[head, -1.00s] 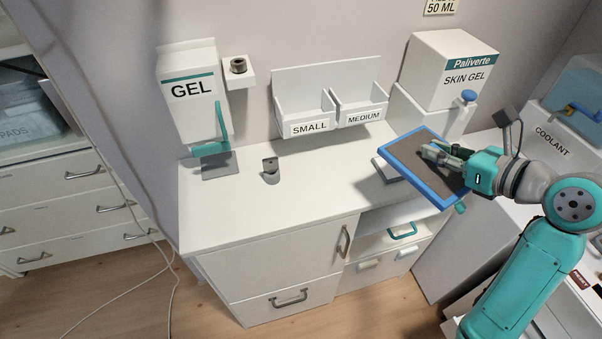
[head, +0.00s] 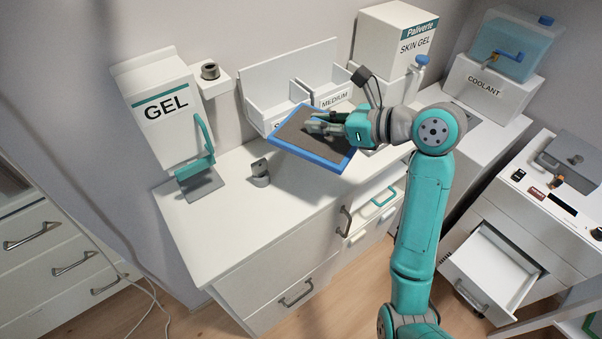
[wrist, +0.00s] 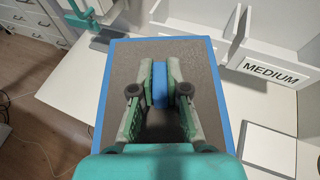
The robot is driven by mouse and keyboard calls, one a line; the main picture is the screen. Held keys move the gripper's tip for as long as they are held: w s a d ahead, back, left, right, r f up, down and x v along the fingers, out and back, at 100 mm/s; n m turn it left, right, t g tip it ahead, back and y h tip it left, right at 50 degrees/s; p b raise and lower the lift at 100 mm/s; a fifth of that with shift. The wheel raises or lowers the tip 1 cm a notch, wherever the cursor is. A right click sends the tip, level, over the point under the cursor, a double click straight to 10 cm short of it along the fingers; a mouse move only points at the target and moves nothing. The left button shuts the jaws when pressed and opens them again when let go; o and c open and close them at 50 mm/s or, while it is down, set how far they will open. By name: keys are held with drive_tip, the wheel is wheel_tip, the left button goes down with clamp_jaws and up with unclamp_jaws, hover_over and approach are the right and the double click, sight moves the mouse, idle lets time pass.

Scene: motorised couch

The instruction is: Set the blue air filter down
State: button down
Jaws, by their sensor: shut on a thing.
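The blue air filter is a flat panel with a blue frame (head: 303,154) and a grey-brown face. My gripper (head: 322,126) is shut on the filter. In the wrist view the fingers of my gripper (wrist: 159,85) close on a blue tab in the middle of the filter face (wrist: 190,55). The filter is held tilted above the white counter (head: 225,225), in front of the SMALL and MEDIUM bins. It hides part of the bins and of the counter behind it. The gap between filter and counter is hard to judge.
A GEL dispenser (head: 160,108) with a teal lever stands at the counter's left. A small grey part (head: 260,174) lies near the filter's left. A SKIN GEL box (head: 395,42) and COOLANT tank (head: 482,88) stand right. An open drawer (head: 490,268) juts out. The counter's left front is clear.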

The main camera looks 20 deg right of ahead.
wheel_tip(320, 180, down, 15)
idle(0.5)
drive_tip(key=shift+f, duration=0.1)
drive_tip(key=c, duration=1.2)
unclamp_jaws()
